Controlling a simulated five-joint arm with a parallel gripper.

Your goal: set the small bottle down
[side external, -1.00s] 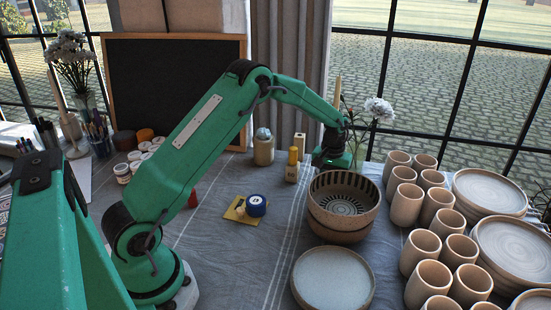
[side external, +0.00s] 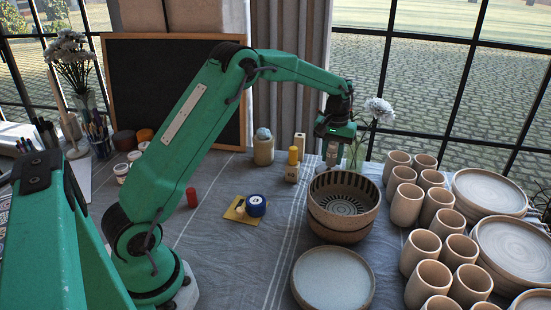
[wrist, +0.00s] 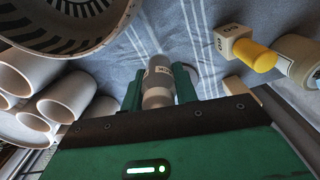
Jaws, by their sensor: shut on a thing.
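The small bottle (side external: 332,155), pale and greyish with a label, is between the fingers of my gripper (side external: 335,142), behind the patterned bowls. In the wrist view the bottle (wrist: 158,82) shows between the two green fingers of my gripper (wrist: 158,85), its label partly visible. My gripper is shut on it. The bottle's lower end is partly hidden in the side view, and I cannot tell whether it touches the cloth.
Stacked patterned bowls (side external: 343,205) stand just in front of the bottle. A yellow-capped bottle (side external: 292,168) stands to the left, flowers (side external: 378,112) to the right. Several cups (side external: 407,205) fill the right side. Open cloth (side external: 270,255) lies left of the white plate (side external: 333,278).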

